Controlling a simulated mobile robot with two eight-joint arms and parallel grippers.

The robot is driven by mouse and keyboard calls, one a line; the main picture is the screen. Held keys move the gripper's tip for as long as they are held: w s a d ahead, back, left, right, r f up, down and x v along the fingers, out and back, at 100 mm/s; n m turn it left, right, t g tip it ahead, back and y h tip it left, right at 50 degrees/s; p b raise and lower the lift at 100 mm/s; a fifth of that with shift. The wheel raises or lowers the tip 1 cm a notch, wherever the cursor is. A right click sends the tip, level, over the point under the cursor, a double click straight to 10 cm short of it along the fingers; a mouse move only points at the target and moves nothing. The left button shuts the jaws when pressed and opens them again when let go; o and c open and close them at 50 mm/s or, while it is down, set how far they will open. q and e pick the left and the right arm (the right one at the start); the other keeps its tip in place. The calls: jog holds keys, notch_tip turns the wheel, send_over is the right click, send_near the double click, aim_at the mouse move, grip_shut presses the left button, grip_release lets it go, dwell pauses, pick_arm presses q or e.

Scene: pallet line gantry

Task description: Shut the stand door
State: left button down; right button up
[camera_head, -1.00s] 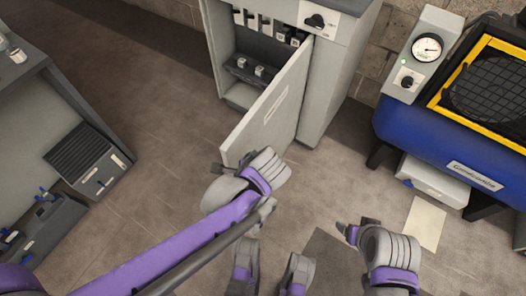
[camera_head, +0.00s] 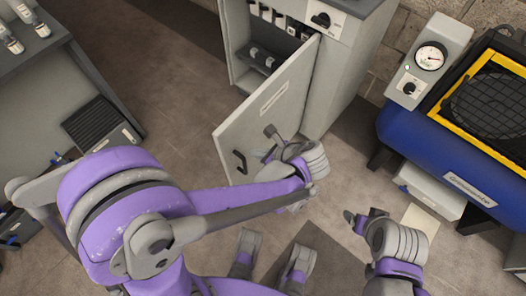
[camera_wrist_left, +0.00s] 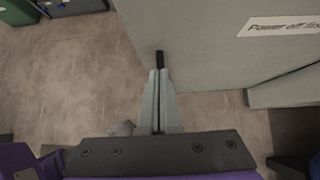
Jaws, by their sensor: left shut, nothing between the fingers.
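The stand door (camera_head: 272,104) is a grey panel with a label. It stands open, swung out from the right side of the grey stand (camera_head: 346,75). Its dark handle (camera_head: 240,162) is near the free edge. My left gripper (camera_head: 268,144) is shut and empty, in front of the door's labelled outer face, right of the handle. In the left wrist view the closed fingers (camera_wrist_left: 159,72) point at the door panel (camera_wrist_left: 215,45) near its edge; contact cannot be told. My right gripper (camera_head: 354,219) is low at the right, away from the door; its fingers are too small to judge.
A blue machine (camera_head: 455,140) with a gauge stands at the right. A grey bench (camera_head: 50,80) and a dark-finned box (camera_head: 95,125) are at the left. The floor left of the door is clear. Switches and blocks show inside the stand.

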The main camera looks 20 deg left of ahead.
aim_at(233, 144)
pick_arm(q)
jog(key=a+f, duration=0.1)
jog(key=w+a+f, duration=0.1)
jog(key=a, duration=0.1)
jog(key=a+f, duration=0.1)
jog(key=a, duration=0.1)
jog(key=shift+w+b, duration=0.35)
jog(key=shift+w, duration=0.05)
jog(key=shift+w+a, duration=0.3)
jog(key=shift+a, duration=0.45)
